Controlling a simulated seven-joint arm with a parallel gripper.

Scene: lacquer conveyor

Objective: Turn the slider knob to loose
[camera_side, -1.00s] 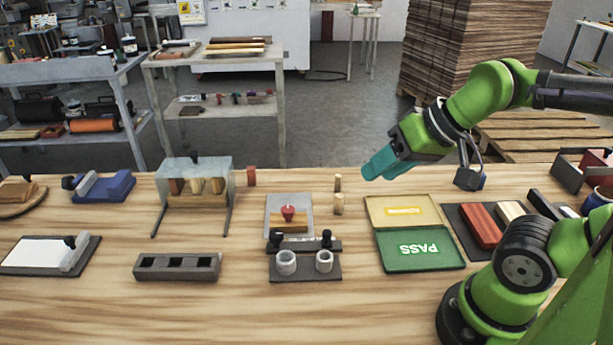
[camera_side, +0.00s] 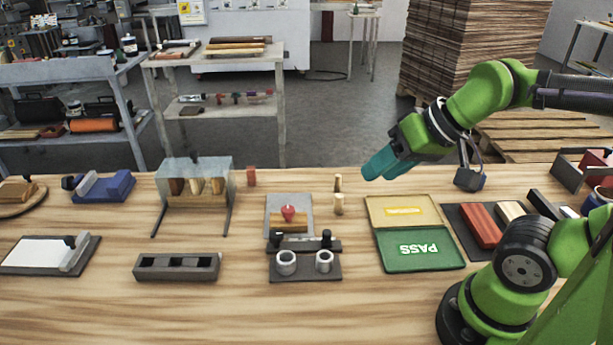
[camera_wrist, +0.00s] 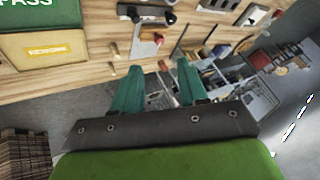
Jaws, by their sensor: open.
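My gripper (camera_side: 385,168) hangs above the back edge of the bench, right of the middle, with its teal fingers apart and nothing between them. It is also open in the wrist view (camera_wrist: 159,68). A black knob (camera_side: 70,241) stands on a grey slider bar at the right side of a white plate (camera_side: 35,252), at the bench's front left. Another dark knob (camera_side: 68,183) sits by a grey bar on a blue block (camera_side: 108,187) behind it. I cannot tell which is the slider knob, nor read any loose mark. Both are far left of my gripper.
Between them stand a clear-covered rack (camera_side: 197,172), a dark slotted block (camera_side: 178,267) and a fixture with two pale rings (camera_side: 305,268). Small wooden pegs (camera_side: 338,204) and a green PASS tray (camera_side: 418,250) are nearer my gripper. Bare wood shows along the front.

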